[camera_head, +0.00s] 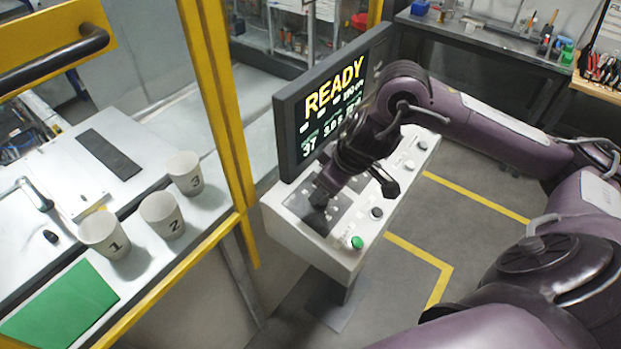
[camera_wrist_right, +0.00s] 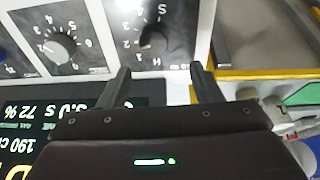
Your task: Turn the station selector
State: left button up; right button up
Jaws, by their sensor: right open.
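The console (camera_head: 375,235) stands at the centre of the head view, with a dark dial panel on its sloped top. My right gripper (camera_head: 318,200) is over the near end of that panel and covers part of it. In the right wrist view a black knob (camera_wrist_right: 153,38) sits on a dark plate with an S, an H and digits around it. My right gripper (camera_wrist_right: 160,68) is open there, its two fingers apart and pointing toward this knob. Nothing is between the fingers. Contact with the knob cannot be made out. My left gripper is not in view.
The monitor (camera_head: 335,100) reading READY rises behind the panel. A green button (camera_head: 356,243) is on the console's near corner. A yellow post (camera_head: 222,100) and numbered cups (camera_head: 162,214) stand at the left.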

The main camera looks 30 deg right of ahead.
aim_at(324, 200)
jog(key=f, duration=0.1)
jog(key=f+b, duration=0.1)
jog(key=f, duration=0.1)
jog(key=shift+d+f, duration=0.25)
jog(key=shift+f, duration=0.05)
jog(key=shift+x, duration=1.15)
jog(key=shift+w+d+f, duration=0.1)
jog(key=shift+w+f, duration=0.2)
jog(key=shift+w, duration=0.05)
jog(key=shift+s, duration=0.1)
jog(key=c, duration=1)
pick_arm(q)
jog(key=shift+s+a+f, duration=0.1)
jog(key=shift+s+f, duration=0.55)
